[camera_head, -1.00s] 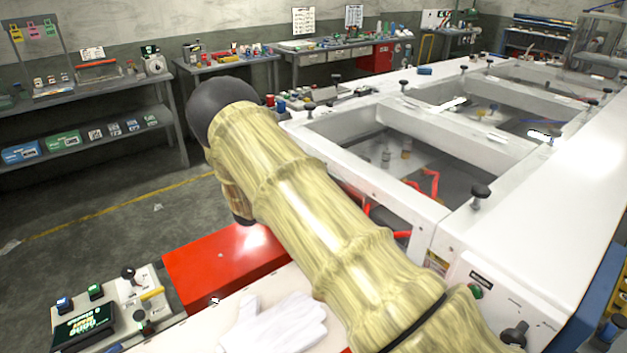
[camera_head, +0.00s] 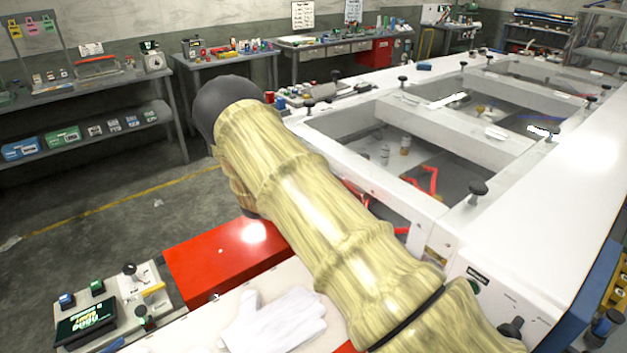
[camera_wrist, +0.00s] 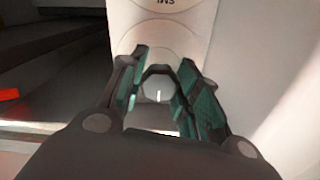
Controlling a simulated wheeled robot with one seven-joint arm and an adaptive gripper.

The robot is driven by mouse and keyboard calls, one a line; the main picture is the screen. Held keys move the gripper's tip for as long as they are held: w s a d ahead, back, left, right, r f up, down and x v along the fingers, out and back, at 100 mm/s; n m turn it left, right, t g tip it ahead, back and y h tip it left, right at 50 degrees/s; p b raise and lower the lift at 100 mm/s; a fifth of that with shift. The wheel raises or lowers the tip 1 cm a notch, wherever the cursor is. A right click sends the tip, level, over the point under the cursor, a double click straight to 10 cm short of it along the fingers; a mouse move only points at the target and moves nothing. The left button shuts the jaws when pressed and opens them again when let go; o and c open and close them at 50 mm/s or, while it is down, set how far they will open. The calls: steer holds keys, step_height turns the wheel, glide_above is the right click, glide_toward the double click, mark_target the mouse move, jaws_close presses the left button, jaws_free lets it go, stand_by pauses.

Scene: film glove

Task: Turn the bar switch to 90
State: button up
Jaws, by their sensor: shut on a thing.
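In the wrist view my gripper (camera_wrist: 163,78) has its two green-padded fingers on either side of a grey switch knob (camera_wrist: 158,86), closed on it. This appears to be the bar switch; a short white mark shows on its lower part. The knob sits against a pale panel (camera_wrist: 160,32) with round outlines and upside-down lettering. The angle scale cannot be read. In the head view I cannot make out my gripper or the held knob; my wood-patterned arm crosses the middle of the picture.
In the head view a long white machine (camera_head: 455,228) with open bays fills the right. A red box (camera_head: 225,258), white gloves (camera_head: 272,322) and a control console (camera_head: 88,318) are at lower left. Workbenches line the back wall.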

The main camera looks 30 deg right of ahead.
steer(key=shift+f+b, duration=0.1)
steer(key=shift+b, duration=0.2)
steer(key=m+b, duration=0.1)
steer(key=b, duration=0.1)
steer(key=m+b, duration=0.1)
steer(key=b, duration=0.1)
steer(key=shift+f+m, duration=0.2)
steer(key=shift+m, duration=0.1)
steer(key=m+b, duration=0.6)
steer(key=b, duration=0.2)
steer(key=shift+b, duration=0.4)
steer(key=m+b, duration=0.6)
steer(key=b, duration=0.2)
steer(key=shift+b, duration=0.3)
steer(key=m+b, duration=0.3)
steer(key=b, duration=0.1)
steer(key=shift+r, duration=0.2)
steer(key=shift+r+m+b, duration=0.1)
steer(key=shift+m+b, duration=0.2)
steer(key=shift+b, duration=0.2)
steer(key=o, duration=1)
